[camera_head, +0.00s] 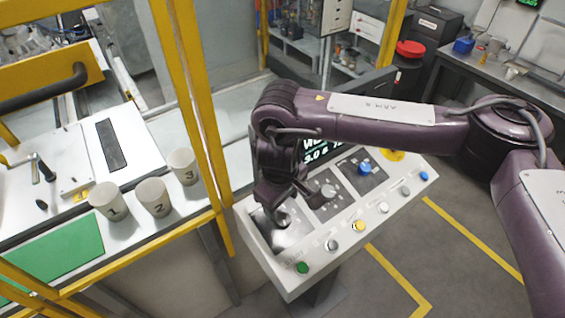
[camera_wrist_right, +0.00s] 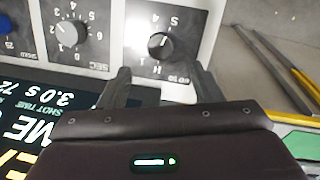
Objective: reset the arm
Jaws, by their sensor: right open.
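My right arm reaches in from the right in the head view, and its gripper (camera_head: 280,203) hangs over the near left end of the control panel (camera_head: 272,255). In the right wrist view the right gripper (camera_wrist_right: 163,84) is open, its two dark fingers apart with nothing between them. Just beyond the fingertips is a dark round knob (camera_wrist_right: 158,43) on a grey plate; it also shows below the gripper in the head view (camera_head: 283,218). Whether the fingers touch the panel is not clear. My left gripper is not in view.
The panel carries a second knob (camera_head: 328,190), a blue knob (camera_head: 365,168) and a row of buttons, including green (camera_head: 302,267) and yellow (camera_head: 359,226). A display (camera_head: 318,148) is partly hidden behind my arm. Numbered cups (camera_head: 153,197) and yellow frame posts (camera_head: 190,100) stand left.

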